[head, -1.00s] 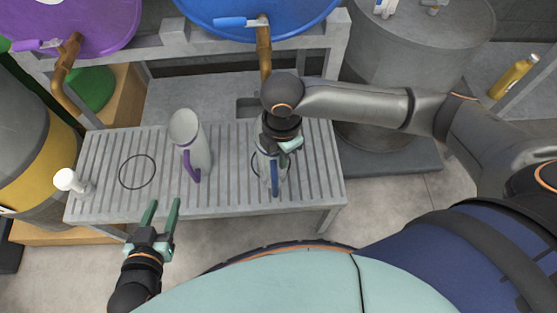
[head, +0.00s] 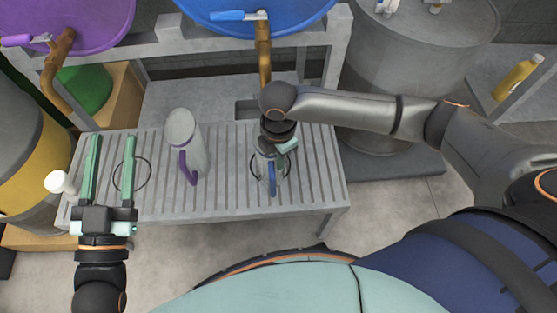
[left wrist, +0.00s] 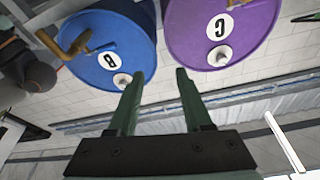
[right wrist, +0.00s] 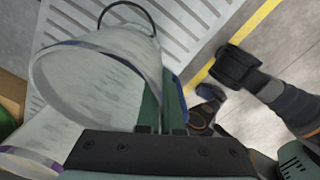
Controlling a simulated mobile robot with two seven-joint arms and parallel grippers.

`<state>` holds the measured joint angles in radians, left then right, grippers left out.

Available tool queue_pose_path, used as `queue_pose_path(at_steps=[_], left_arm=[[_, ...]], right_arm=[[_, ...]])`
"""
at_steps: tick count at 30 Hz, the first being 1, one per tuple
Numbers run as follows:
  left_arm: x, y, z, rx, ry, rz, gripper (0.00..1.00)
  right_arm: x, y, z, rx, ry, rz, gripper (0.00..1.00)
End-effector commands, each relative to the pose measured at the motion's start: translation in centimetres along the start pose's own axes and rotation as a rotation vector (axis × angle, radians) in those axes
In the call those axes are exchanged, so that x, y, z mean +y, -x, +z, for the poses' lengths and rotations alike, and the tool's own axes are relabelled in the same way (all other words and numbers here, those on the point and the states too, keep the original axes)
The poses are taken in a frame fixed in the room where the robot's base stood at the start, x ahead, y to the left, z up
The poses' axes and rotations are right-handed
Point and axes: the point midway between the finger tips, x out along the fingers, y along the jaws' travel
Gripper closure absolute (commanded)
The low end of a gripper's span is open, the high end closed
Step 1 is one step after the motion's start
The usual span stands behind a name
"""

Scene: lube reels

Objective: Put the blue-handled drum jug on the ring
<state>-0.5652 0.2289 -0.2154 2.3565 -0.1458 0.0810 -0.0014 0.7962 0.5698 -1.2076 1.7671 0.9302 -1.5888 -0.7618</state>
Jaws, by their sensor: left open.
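The blue-handled drum jug (head: 264,168) stands upright on the slatted bench, its blue handle (head: 272,180) facing the front. A thin dark ring (head: 287,172) shows around its base, on both sides. My right gripper (head: 278,145) is over the jug. In the right wrist view the jug's wide mouth (right wrist: 95,85) is close to the fingers, which look closed at its handle side; the exact contact is partly hidden. My left gripper (head: 112,150) is open and empty, over the bench near the left ring (head: 148,175).
A purple-handled jug (head: 186,145) stands between the two rings. A blue drum (head: 290,15) and a purple drum (head: 90,25) with taps overhang the back. A grey drum (head: 410,60) stands at right.

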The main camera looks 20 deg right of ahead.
Motion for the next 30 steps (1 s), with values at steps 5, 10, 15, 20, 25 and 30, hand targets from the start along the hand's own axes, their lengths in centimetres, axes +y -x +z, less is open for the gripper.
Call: queue_pose_path(at_steps=[5,10,15,20,25,30], left_arm=[[-0.1,-0.08,-1.25,0.051,-0.016,0.001,0.5],[-0.1,-0.09,-1.28,0.051,-0.015,0.001,0.5],[-0.1,-0.1,-1.1,0.042,-0.013,0.001,0.5],[-0.08,-0.09,-0.83,0.034,-0.012,0.001,0.5],[-0.08,-0.09,-0.82,0.034,-0.012,0.001,0.5],[-0.07,-0.09,-0.81,0.034,-0.011,0.001,0.5]], right_arm=[[0.0,-0.43,-0.02,0.0,0.001,0.001,1.0],[-0.01,-0.39,-0.02,0.0,0.001,0.001,1.0],[-0.02,-0.59,-0.03,0.0,0.0,0.0,1.0],[-0.03,-0.69,-0.02,-0.001,0.001,0.0,0.84],[-0.03,-0.69,-0.02,0.0,0.0,0.0,0.67],[-0.02,-0.68,-0.01,0.0,0.0,0.0,0.67]])
